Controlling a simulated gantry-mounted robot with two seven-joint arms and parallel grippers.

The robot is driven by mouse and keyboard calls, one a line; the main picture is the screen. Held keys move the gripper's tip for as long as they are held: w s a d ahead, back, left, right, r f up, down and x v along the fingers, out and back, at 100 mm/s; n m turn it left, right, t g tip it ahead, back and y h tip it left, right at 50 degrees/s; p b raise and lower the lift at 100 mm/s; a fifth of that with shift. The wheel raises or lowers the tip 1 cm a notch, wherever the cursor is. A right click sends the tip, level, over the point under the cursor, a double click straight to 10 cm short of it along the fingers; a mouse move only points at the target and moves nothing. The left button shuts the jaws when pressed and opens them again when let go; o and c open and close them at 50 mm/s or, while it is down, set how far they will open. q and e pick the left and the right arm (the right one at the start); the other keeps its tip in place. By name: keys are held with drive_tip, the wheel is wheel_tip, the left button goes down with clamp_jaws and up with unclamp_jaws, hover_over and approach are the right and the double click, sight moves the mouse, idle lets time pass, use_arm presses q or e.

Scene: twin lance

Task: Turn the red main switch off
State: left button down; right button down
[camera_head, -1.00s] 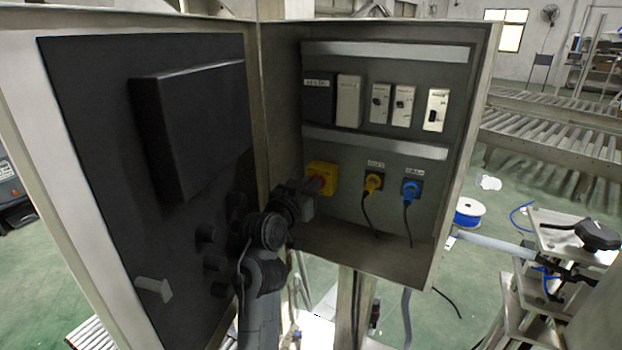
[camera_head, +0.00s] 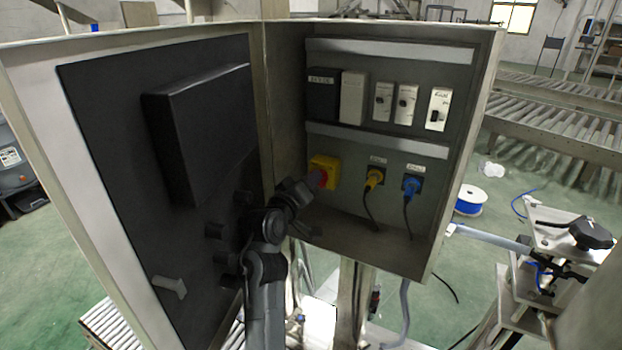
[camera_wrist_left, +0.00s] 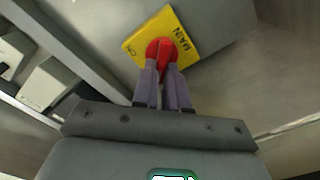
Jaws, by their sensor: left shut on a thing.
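The main switch is a yellow plate (camera_head: 325,163) with a red knob (camera_head: 323,181), low on the cabinet's back panel. In the left wrist view, the yellow plate (camera_wrist_left: 183,22) reads MAIN and has a small label at its left corner. My left gripper (camera_wrist_left: 161,68) is shut on the red knob (camera_wrist_left: 162,48), with one finger on each side of its handle. In the head view my left gripper (camera_head: 312,187) reaches the knob from the front left and partly hides it. My right gripper is not in view.
The open cabinet door (camera_head: 110,130) stands left of my arm, with a dark box (camera_head: 205,125) and several knobs. Right of the switch are a yellow plug (camera_head: 375,177) and a blue plug (camera_head: 411,186) with hanging cables. Several modules (camera_head: 383,102) sit above.

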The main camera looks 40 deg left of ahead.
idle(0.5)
use_arm(q)
drive_tip(key=c, duration=1.2)
unclamp_jaws()
drive_tip(key=shift+o, duration=0.2)
drive_tip(key=d+r+p, duration=0.4)
drive_tip(key=d+r, duration=0.7)
drive_tip(key=shift+w+d, duration=0.2)
drive_tip(key=shift+d, duration=0.15)
